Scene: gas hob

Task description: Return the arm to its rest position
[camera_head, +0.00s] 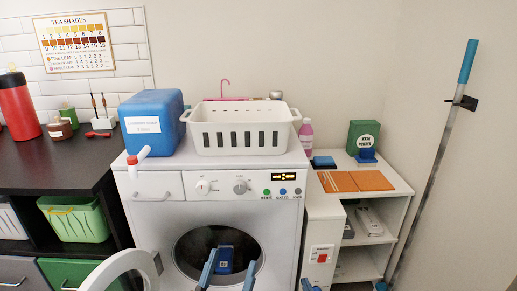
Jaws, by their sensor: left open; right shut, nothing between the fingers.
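My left gripper (232,258) is at the bottom middle, in front of the round door opening of the white washing machine (160,215). Its two blue fingers are apart. A blue box with a small label (224,259) shows between and behind the fingers, in the dark drum opening; whether it touches them I cannot tell. My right gripper (310,286) barely shows at the bottom edge, right of the machine, with its blue tips together and nothing seen between them. Most of both arms is out of view.
The machine's round door (122,271) stands open at lower left. A white basket (240,130) and blue detergent container (152,122) stand on top. A shelf unit (395,183) and a leaning pole (437,155) are at right. A dark counter (50,165) is at left.

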